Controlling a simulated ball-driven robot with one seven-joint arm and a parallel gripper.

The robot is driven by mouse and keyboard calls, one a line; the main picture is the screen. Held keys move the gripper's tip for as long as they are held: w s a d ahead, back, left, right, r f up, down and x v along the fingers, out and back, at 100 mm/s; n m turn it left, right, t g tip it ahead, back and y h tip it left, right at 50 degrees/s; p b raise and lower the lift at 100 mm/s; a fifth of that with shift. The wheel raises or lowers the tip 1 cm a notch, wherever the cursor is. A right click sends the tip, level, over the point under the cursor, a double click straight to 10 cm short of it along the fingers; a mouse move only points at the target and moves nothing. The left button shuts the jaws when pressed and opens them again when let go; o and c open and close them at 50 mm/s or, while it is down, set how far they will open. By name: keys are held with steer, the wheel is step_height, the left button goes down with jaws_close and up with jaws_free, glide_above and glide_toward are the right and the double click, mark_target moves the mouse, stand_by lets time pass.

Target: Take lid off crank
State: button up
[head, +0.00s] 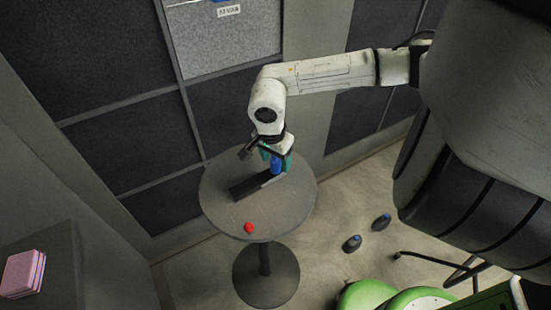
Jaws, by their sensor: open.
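A long dark grey piece (252,186), seemingly the crank, lies on the round grey table (225,215). A small upright blue part (276,166) stands at its right end; it may be the lid, but I cannot tell for sure. My gripper (275,160), with teal fingers, points down from above around this blue part. The fingers are open, one to each side of it. Whether they touch it is too small to tell. The arm and wrist hide part of the table's far edge.
A small red object (249,228) lies near the table's front edge. Two dark bottles (352,243) with blue tops are on the floor at right. Green round objects (367,295) are at the bottom. Pink pads (22,274) lie on a grey cabinet at left. Dark panelled walls stand close behind the table.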

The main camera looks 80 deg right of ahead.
steer(key=shift+d+f, duration=0.15)
steer(key=shift+f, duration=0.7)
steer(key=c, duration=1)
